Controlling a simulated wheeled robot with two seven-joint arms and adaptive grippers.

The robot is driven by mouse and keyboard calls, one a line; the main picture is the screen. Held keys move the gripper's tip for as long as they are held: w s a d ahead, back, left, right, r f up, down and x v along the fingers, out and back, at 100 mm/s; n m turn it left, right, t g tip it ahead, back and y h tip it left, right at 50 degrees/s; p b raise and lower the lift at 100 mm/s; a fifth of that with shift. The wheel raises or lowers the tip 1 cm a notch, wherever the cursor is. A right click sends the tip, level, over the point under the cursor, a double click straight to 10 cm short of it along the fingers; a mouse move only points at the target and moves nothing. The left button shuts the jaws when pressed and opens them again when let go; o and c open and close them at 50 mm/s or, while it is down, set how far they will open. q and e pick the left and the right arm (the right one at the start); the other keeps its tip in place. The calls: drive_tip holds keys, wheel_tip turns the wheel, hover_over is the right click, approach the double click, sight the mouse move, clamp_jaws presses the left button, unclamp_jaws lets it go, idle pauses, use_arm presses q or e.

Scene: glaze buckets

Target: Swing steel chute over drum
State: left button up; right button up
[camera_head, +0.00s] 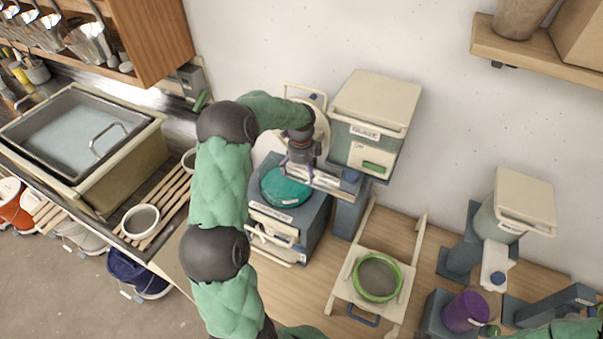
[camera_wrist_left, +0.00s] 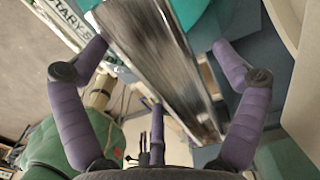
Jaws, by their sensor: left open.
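The steel chute (camera_head: 327,182) runs from the blue-grey post under the glaze bin toward my left gripper. The teal round drum top (camera_head: 285,187) is on a blue-grey box left of the post. My left gripper (camera_head: 298,168) is at the chute's left end, above the drum's back edge, and hides that end. In the left wrist view, the chute (camera_wrist_left: 160,55) passes between the spread fingers of my open left gripper (camera_wrist_left: 157,50); it looks ungripped. Part of the teal drum (camera_wrist_left: 203,10) shows behind it. My right gripper is not in view.
The cream glaze bin (camera_head: 375,105) stands right behind the chute. A green-rimmed sieve (camera_head: 377,278) sits on a cream frame in front. A sink (camera_head: 70,130) is at left.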

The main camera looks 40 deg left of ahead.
use_arm(q)
wheel_tip(320, 180, up, 6)
drive_tip(key=shift+r, duration=0.1)
idle(0.8)
